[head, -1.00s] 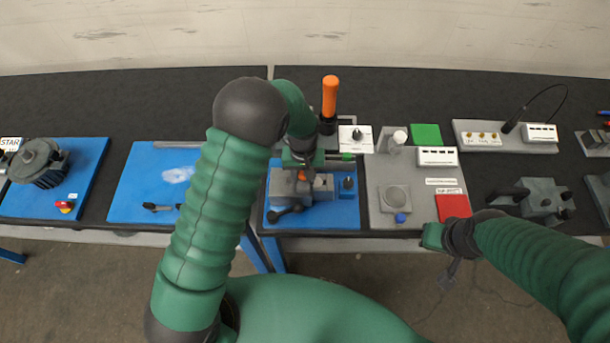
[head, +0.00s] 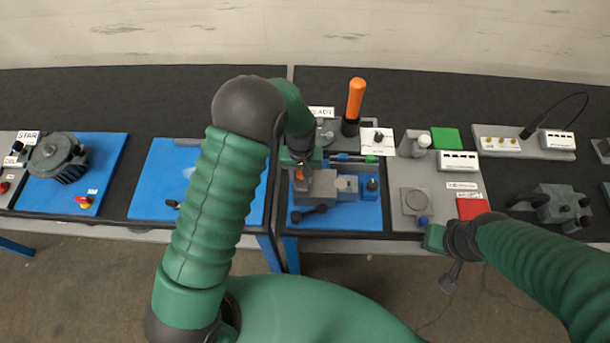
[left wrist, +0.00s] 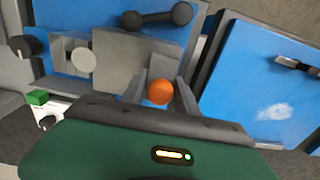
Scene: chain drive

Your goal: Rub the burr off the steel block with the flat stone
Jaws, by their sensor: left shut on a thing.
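My left gripper (head: 299,168) is over the left part of the vise-like fixture on the blue mat (head: 345,218). It is shut on a small piece with a round orange end (left wrist: 160,92), which shows between the fingers in the left wrist view. The rest of that piece is hidden, so I cannot tell whether it is the flat stone. A grey block (head: 318,188), likely the steel block, sits in the fixture beside the gripper; it also shows in the left wrist view (left wrist: 120,62). I cannot make out a burr. My right gripper (head: 436,238) hangs by the front edge, its fingers unclear.
A black lever (head: 308,213) lies at the fixture's front. An orange-handled tool (head: 355,100) stands upright behind. A grey plate (head: 440,190) with a round pad, green square (head: 446,138) and red square (head: 472,208) is to the right. Another blue mat (head: 150,190) lies left.

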